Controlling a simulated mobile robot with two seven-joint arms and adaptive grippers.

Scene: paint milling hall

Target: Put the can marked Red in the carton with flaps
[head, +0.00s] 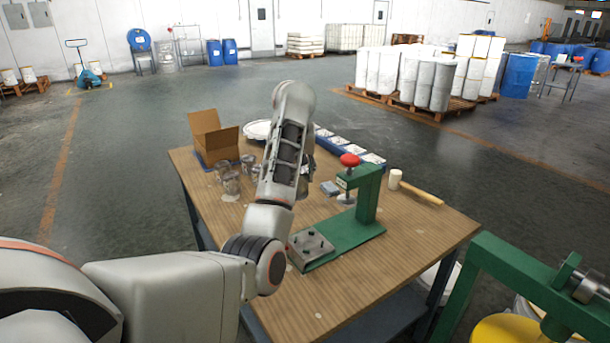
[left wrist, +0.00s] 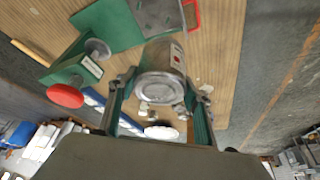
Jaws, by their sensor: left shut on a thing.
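In the left wrist view my left gripper (left wrist: 160,88) is shut on a grey metal can (left wrist: 160,60). The can carries a small pale label with a red mark; its lettering is too small to read. The open cardboard carton with flaps (head: 212,140) stands at the table's far left corner, beyond my left arm. My right gripper is not in view.
A green press with a red knob (head: 350,160) stands on the wooden table (head: 400,230), right of my arm. A mallet (head: 420,192) lies beyond it. A round white lid (head: 257,130) and a blue tray of pale items (head: 340,142) lie at the back.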

